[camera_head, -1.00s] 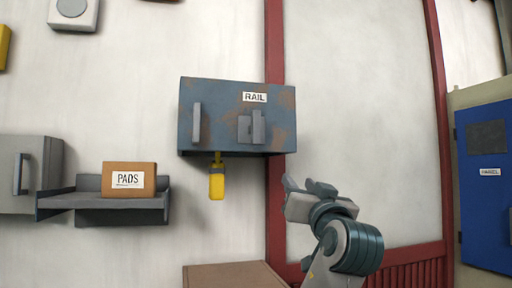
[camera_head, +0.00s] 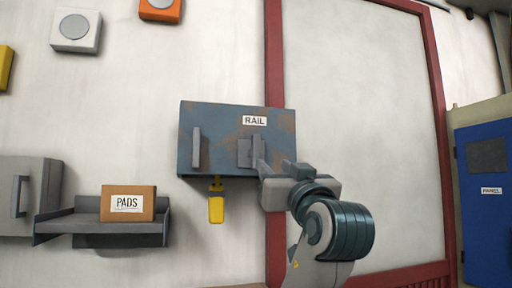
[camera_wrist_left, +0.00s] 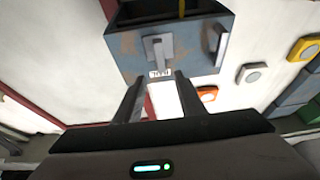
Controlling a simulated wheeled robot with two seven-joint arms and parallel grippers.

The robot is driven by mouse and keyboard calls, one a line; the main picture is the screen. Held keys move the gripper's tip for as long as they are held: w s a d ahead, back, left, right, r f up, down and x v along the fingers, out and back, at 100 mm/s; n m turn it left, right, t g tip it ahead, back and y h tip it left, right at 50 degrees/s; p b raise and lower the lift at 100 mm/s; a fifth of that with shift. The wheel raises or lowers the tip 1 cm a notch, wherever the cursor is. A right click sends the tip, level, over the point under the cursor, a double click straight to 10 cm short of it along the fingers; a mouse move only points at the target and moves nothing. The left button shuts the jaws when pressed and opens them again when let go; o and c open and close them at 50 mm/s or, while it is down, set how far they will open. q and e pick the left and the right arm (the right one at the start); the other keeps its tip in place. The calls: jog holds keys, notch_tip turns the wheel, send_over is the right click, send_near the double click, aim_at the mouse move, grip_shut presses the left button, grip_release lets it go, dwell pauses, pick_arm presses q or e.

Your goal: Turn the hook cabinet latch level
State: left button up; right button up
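The blue-grey, rust-spotted cabinet (camera_head: 222,122) labelled RAIL hangs on the wall in the middle of the head view. Its latch (camera_head: 258,150) is a grey bar standing upright on a small plate at the door's right side. The latch also shows in the left wrist view (camera_wrist_left: 158,50), where the cabinet appears upside down. My left gripper (camera_head: 275,169) is by the cabinet's lower right corner, close to the latch. In the left wrist view its fingers (camera_wrist_left: 157,97) are apart with nothing between them, and the latch lies beyond the tips. My right gripper is out of view.
A grey handle (camera_head: 197,147) stands on the door's left side. A yellow piece (camera_head: 216,207) hangs below the cabinet. A shelf (camera_head: 90,226) with a PADS box (camera_head: 128,204) is at lower left. A blue panel (camera_head: 488,215) stands far right.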

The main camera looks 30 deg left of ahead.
aim_at(257, 149)
pick_arm(q)
jog(key=p+x, duration=0.8)
jog(key=x, duration=0.6)
jog(key=shift+w+a+r, duration=0.2)
jog(key=shift+a+r, duration=0.05)
jog(key=shift+w+a+r+p, duration=0.15)
jog(key=shift+w+a+p, duration=0.3)
jog(key=shift+a+p, duration=0.1)
grip_shut()
